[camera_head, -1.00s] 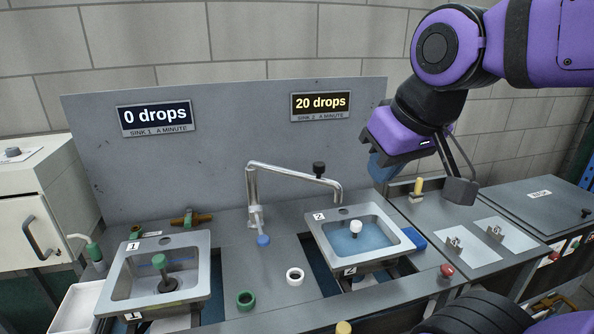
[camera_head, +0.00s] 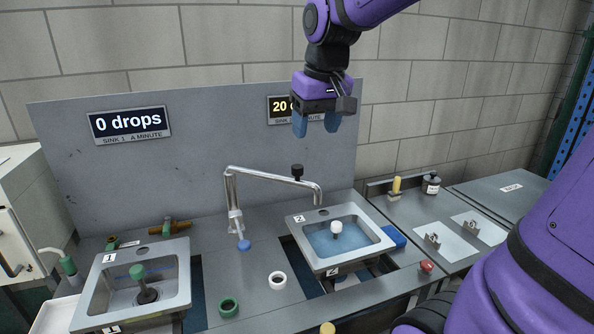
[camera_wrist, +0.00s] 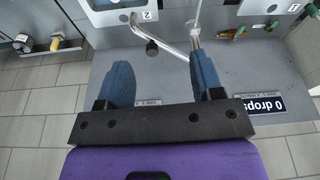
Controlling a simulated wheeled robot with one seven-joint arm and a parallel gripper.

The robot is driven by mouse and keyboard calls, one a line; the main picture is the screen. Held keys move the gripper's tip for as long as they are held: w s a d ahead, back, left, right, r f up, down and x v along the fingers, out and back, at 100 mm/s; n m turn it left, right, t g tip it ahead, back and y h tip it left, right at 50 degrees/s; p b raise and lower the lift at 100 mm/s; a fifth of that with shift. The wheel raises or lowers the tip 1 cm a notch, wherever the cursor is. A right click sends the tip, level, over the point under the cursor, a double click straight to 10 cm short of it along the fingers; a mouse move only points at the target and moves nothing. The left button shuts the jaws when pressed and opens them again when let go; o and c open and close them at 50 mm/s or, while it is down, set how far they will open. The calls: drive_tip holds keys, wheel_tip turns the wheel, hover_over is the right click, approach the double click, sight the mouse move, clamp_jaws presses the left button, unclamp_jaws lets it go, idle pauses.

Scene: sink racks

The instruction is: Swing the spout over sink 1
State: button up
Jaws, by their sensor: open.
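The chrome spout (camera_head: 270,177) stands between the two sinks, and its outlet end hangs over sink 2. A black knob (camera_head: 297,171) sits on top near its outer end, and a blue knob (camera_head: 244,245) is at its base. Sink 1 (camera_head: 176,301) is at the left with a green-topped plug in it. Sink 2 (camera_head: 375,249) holds blue water and a white-topped plug. My gripper (camera_head: 316,124) is open and empty above the spout, its blue fingers pointing down. In the wrist view the spout (camera_wrist: 168,42) and black knob (camera_wrist: 151,46) lie beyond the fingers (camera_wrist: 160,78).
The back panel (camera_head: 70,150) stands behind the sinks. Its left display (camera_head: 129,124) reads 0 drops; my gripper partly hides the right one (camera_head: 281,108). Green (camera_head: 229,307) and white (camera_head: 278,280) rings lie on the counter. A red button (camera_head: 426,266) is at the right front.

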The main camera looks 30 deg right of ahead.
drive_tip(key=w+d+f+g, duration=0.1)
drive_tip(key=w+d+f, duration=0.15)
drive_tip(key=w, duration=0.55)
drive_tip(key=m+g, duration=0.1)
drive_tip(key=g, duration=0.1)
approach(297, 166)
drive_tip(key=shift+s+d+f, duration=0.1)
drive_tip(key=shift+s+d, duration=0.05)
drive_tip(key=shift+s, duration=0.1)
drive_tip(key=shift+w+f, duration=0.15)
drive_tip(key=shift+f, duration=0.05)
wheel_tip(297, 166, down, 10)
drive_tip(key=shift+f, duration=0.25)
drive_tip(key=shift+c, duration=0.4)
clamp_jaws()
